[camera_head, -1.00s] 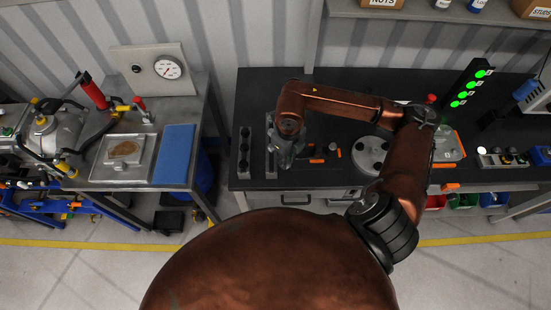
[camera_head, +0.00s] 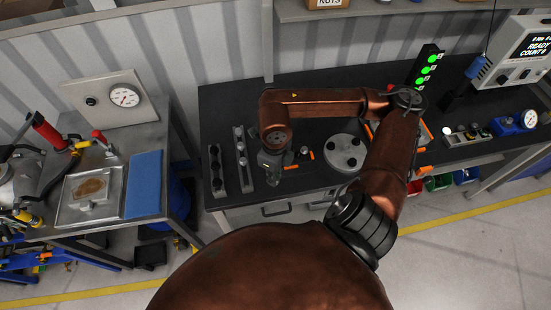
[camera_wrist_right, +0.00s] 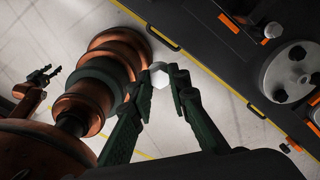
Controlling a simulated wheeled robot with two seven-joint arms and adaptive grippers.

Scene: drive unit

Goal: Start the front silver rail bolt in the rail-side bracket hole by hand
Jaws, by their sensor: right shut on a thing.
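My right gripper (camera_head: 272,172) is over the front part of the dark bench in the head view, pointing down. In the right wrist view its two dark fingers (camera_wrist_right: 164,80) are shut on a silver hex-headed bolt (camera_wrist_right: 160,76) at the fingertips. A narrow strip with silver bolts (camera_head: 243,160) stands to the gripper's left, apart from it. A second strip with dark bolts (camera_head: 216,170) stands further left. My left gripper (camera_wrist_right: 43,75) shows small at the left of the wrist view, empty with its fingers apart. I cannot make out the rail-side bracket hole.
A round grey plate with dark knobs (camera_head: 345,153) lies right of the gripper, near orange-marked fixtures. A steel table with a blue mat (camera_head: 144,184) and a metal tray (camera_head: 68,211) stands left, beyond a gap. Bench drawers (camera_head: 277,208) face the open floor.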

